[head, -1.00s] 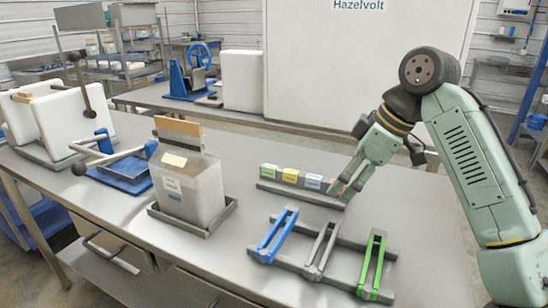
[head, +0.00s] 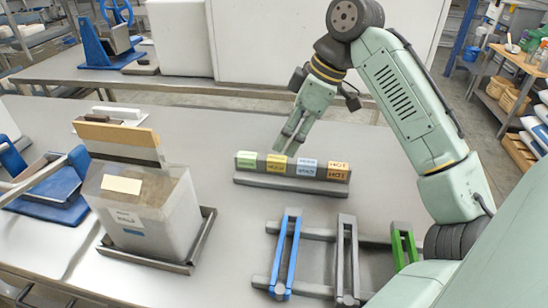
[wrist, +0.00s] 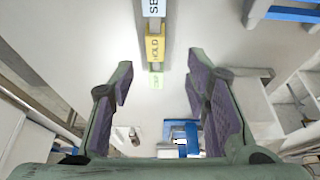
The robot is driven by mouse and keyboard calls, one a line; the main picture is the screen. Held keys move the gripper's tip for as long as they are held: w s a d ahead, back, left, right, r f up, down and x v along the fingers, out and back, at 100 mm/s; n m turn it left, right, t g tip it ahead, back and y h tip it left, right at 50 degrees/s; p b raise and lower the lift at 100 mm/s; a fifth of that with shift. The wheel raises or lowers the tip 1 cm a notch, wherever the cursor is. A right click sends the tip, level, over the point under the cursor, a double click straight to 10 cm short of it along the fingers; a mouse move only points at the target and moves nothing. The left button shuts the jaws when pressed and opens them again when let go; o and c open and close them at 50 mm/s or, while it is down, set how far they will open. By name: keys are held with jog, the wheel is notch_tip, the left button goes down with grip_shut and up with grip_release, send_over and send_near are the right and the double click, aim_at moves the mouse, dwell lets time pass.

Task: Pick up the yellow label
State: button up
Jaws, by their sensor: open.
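The yellow label (head: 277,166) sits in a row on a grey rack (head: 285,184), between a green label (head: 246,160) and a pale blue label (head: 306,167). An orange label (head: 338,172) is at the right end. My gripper (head: 287,146) is above and just behind the yellow label, pointing down, with nothing in it. In the wrist view my gripper (wrist: 158,85) is open. The yellow label (wrist: 155,47) there reads HOLD and lies ahead, near the line between the fingers. Whether the fingers touch any label is unclear.
A clear hopper (head: 150,215) with a pale yellow tag stands in a tray at left. Blue, grey and green clips (head: 285,255) lie on a grey frame in front of the rack. A blue press (head: 50,190) is at far left. Table behind the rack is clear.

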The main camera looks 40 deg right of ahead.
aim_at(278, 158)
jog(key=shift+d+p+x, duration=0.2)
jog(key=shift+p+x, duration=0.25)
jog(key=shift+x, duration=1.35)
jog(key=shift+d+p+x, duration=0.2)
jog(key=shift+p+x, duration=0.25)
jog(key=shift+x, duration=1.3)
jog(key=shift+f, duration=0.1)
jog(key=shift+c, duration=0.5)
jog(key=c, duration=0.7)
jog(key=shift+c, duration=0.2)
